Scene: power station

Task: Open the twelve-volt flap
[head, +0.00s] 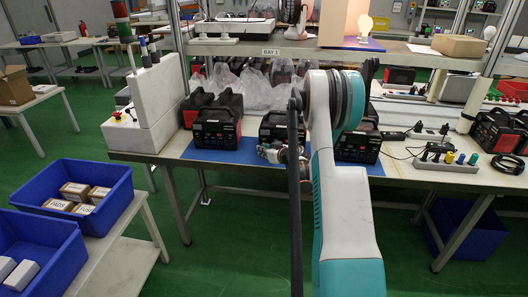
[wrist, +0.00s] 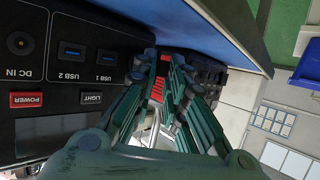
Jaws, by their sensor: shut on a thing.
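The middle power station (head: 276,124), black with red trim, stands on a blue mat on the bench. Its front panel (wrist: 72,75) fills the left of the wrist view, upside down, with DC IN, two USB ports, a red POWER button, a LIGHT button and a dark screen. My gripper (head: 272,153) is at this front, partly behind my arm in the head view. In the wrist view its fingers (wrist: 167,66) are shut beside USB 1, close to the panel. They hide the twelve-volt flap, so its angle cannot be told. A red part shows between the fingers.
Similar power stations stand left (head: 216,124) and right (head: 356,142) of the middle one. Clear plastic bags (head: 245,88) lie behind. A white box with an emergency button (head: 118,115) stands at the bench's left. Blue bins (head: 75,192) sit on a side table.

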